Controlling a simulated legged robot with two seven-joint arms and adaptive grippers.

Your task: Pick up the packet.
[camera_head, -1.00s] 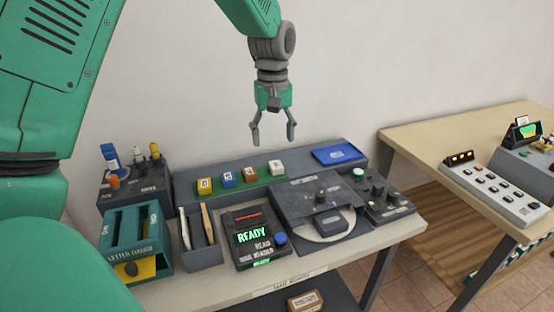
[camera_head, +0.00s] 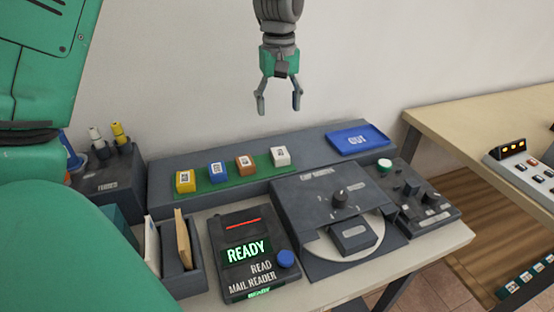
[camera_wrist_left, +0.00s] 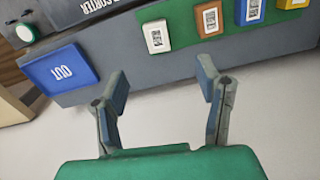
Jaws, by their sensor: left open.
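No item is readable as the packet. Small labelled blocks stand in a row on a green strip: yellow (camera_head: 186,182), blue (camera_head: 217,172), orange (camera_head: 245,167) and white (camera_head: 280,156). The wrist view also shows the white block (camera_wrist_left: 157,37), the orange block (camera_wrist_left: 210,19) and the blue block (camera_wrist_left: 250,11). A tan flat item (camera_head: 182,240) and a white one (camera_head: 152,245) stand upright in a dark bin. My left gripper (camera_head: 280,107) is open and empty, above and apart from the white block in the head view. My right gripper is not in view.
A mail reader (camera_head: 250,262) showing READY, a sorter with a dial (camera_head: 340,198) and a button panel (camera_head: 418,195) crowd the table. A blue OUT tray (camera_head: 358,139) lies empty at the back right. A wall stands behind. Another table (camera_head: 480,105) is at right.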

